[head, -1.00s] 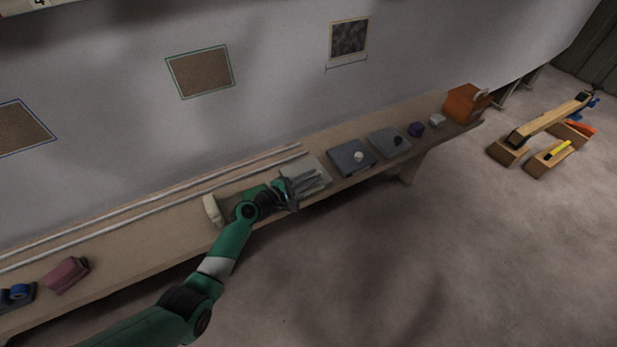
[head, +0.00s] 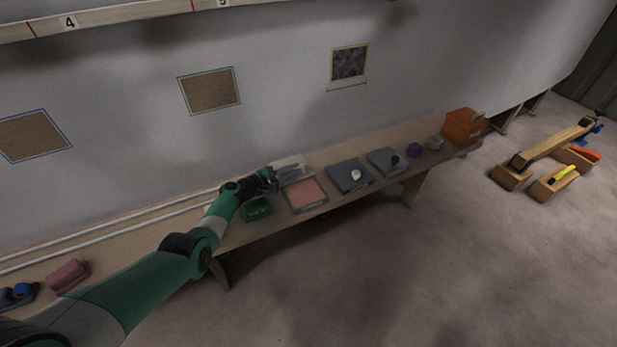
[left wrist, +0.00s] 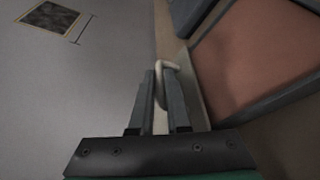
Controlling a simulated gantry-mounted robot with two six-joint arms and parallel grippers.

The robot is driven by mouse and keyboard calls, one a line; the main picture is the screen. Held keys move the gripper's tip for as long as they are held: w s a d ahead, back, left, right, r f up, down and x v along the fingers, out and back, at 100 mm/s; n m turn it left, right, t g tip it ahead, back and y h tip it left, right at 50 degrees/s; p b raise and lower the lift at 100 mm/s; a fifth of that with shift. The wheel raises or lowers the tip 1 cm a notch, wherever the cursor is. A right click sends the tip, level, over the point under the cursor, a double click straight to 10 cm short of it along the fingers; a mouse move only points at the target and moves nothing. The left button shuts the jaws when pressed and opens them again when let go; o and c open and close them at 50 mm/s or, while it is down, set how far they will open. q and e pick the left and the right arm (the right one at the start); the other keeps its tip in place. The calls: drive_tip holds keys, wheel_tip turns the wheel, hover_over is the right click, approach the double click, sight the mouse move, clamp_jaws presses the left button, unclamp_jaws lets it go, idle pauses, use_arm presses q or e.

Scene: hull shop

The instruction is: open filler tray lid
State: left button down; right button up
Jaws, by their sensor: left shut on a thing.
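The filler tray (head: 307,198) sits on the bench with its pinkish filler showing. Its pale grey lid (head: 293,166) is swung up at the tray's back side, toward the wall. My left gripper (head: 270,177) is at the left side of the lid. In the left wrist view the gripper (left wrist: 163,80) is shut on the lid's pale hooked handle (left wrist: 170,66). The lid's thin edge (left wrist: 190,84) shows beside the fingers, with the filler tray (left wrist: 208,88) to the right. My right gripper is not in view.
Two blue-grey trays (head: 350,185) (head: 381,168), a purple item (head: 414,151) and an orange box (head: 463,127) stand to the right along the bench. A green tray (head: 257,213) is left of the filler tray. The wall rises close behind the bench.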

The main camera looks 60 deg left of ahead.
use_arm(q)
drive_tip(key=c, duration=0.9)
unclamp_jaws()
drive_tip(key=shift+s+r+p, duration=0.2)
drive_tip(key=shift+s+p, duration=0.1)
drive_tip(key=shift+p, duration=0.15)
drive_tip(key=p+v, duration=0.5)
drive_tip(key=shift+r, duration=0.35)
drive_tip(key=v, duration=0.1)
drive_tip(key=p+v, duration=0.1)
drive_tip(key=v, duration=0.1)
drive_tip(key=p+v, duration=0.1)
drive_tip(key=v, duration=0.1)
drive_tip(key=shift+f, duration=0.3)
drive_tip(key=shift+s+d+f+p, duration=0.1)
drive_tip(key=shift+s+p, duration=0.2)
drive_tip(key=shift+s, duration=0.25)
